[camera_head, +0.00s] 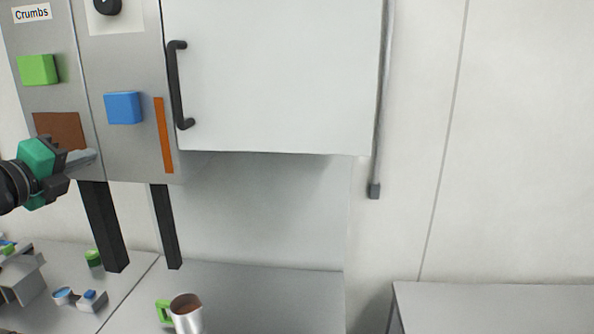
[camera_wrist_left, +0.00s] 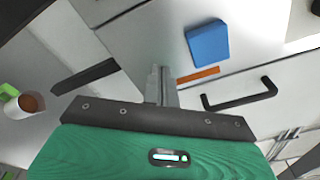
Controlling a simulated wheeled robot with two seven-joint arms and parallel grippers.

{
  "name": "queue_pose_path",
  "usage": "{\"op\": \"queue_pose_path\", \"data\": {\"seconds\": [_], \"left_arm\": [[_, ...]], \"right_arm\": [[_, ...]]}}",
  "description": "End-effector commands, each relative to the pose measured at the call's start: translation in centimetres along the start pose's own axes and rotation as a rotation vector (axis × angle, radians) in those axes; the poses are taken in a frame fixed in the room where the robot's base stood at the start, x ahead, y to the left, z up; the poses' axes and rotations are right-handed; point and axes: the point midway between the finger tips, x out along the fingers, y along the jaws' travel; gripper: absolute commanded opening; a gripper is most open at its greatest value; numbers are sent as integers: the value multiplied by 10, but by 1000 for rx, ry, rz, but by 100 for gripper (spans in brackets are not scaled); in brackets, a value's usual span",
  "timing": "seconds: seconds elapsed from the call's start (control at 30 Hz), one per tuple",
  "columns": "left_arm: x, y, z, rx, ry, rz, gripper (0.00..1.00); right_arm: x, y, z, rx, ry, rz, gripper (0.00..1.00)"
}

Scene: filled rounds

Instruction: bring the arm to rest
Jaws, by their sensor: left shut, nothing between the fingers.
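My left gripper (camera_head: 80,158) comes in from the left edge in the head view, in front of the lower part of a grey panel. Its fingers are shut with nothing between them. The left wrist view shows the same closed fingers (camera_wrist_left: 160,84) pointing toward the panel, apart from the blue block. My right gripper is in neither view.
The panel carries a green block (camera_head: 38,69), a blue block (camera_head: 123,108) and an orange strip (camera_head: 163,135). A white cabinet door with a black handle (camera_head: 177,85) adjoins it. Below, a filled mug (camera_head: 187,314) stands on a grey table (camera_head: 270,290); another table (camera_head: 500,305) is right.

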Motion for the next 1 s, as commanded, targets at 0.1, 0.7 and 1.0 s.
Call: {"op": "queue_pose_path", "data": {"seconds": [0.1,0.7,1.0], "left_arm": [[2,58,-19,-157,-22,70,0],[-48,279,-178,-869,-195,469,0],[-102,337,-282,-1198,-320,693,0]], "right_arm": [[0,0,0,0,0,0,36],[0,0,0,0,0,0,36],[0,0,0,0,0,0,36]]}}
